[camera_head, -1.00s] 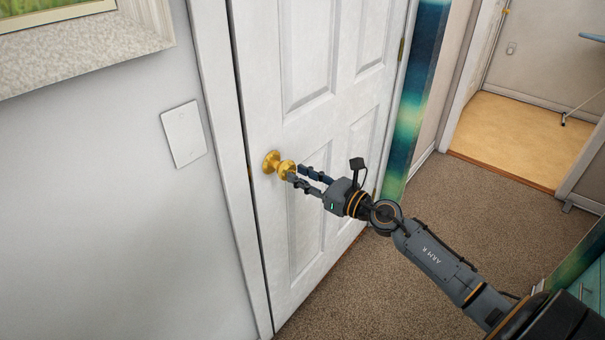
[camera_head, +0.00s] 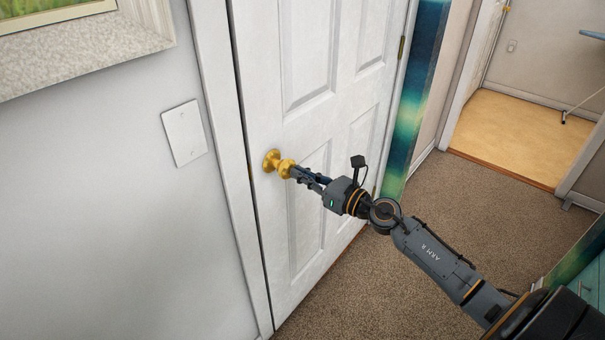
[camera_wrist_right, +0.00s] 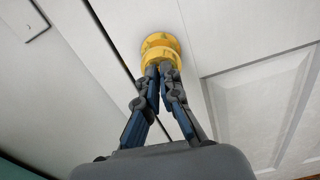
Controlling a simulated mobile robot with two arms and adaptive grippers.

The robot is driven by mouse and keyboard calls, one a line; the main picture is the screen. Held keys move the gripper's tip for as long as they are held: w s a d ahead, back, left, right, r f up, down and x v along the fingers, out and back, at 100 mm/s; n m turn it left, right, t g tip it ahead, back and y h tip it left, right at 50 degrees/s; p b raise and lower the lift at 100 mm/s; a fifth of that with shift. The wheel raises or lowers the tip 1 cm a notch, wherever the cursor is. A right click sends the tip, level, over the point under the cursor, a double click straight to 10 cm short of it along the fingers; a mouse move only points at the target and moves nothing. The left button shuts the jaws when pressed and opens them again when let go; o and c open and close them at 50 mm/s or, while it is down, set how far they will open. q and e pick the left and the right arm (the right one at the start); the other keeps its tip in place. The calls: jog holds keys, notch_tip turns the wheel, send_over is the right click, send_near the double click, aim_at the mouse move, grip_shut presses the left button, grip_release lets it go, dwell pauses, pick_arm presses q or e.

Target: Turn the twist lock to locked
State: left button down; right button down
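The gold door knob (camera_head: 281,165) sits on the white door (camera_head: 308,130) near its left edge. It also shows in the right wrist view (camera_wrist_right: 158,42). My right gripper (camera_head: 294,171) is at the front face of the knob, its fingers drawn together. In the right wrist view the two fingertips (camera_wrist_right: 161,70) meet at the middle of the knob's face with only a narrow gap, closed on the small twist lock there. The twist lock itself is hidden by the fingertips, so its angle cannot be read. My left gripper is not in view.
The door is shut in its white frame (camera_head: 222,130). A light switch plate (camera_head: 184,133) is on the wall to the left, below a framed picture (camera_head: 85,45). Brown carpet (camera_head: 400,290) lies clear to the right of the door.

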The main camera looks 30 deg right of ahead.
jog(key=shift+d+f+m+p, duration=0.15)
jog(key=shift+m+p, duration=1.8)
jog(key=shift+m, duration=2.3)
jog(key=shift+d+f+m+p, duration=0.1)
jog(key=shift+m+p, duration=1.85)
jog(key=shift+m, duration=2.3)
jog(key=c, duration=1.5)
grip_release()
jog(key=shift+c, duration=0.2)
jog(key=v, duration=1.2)
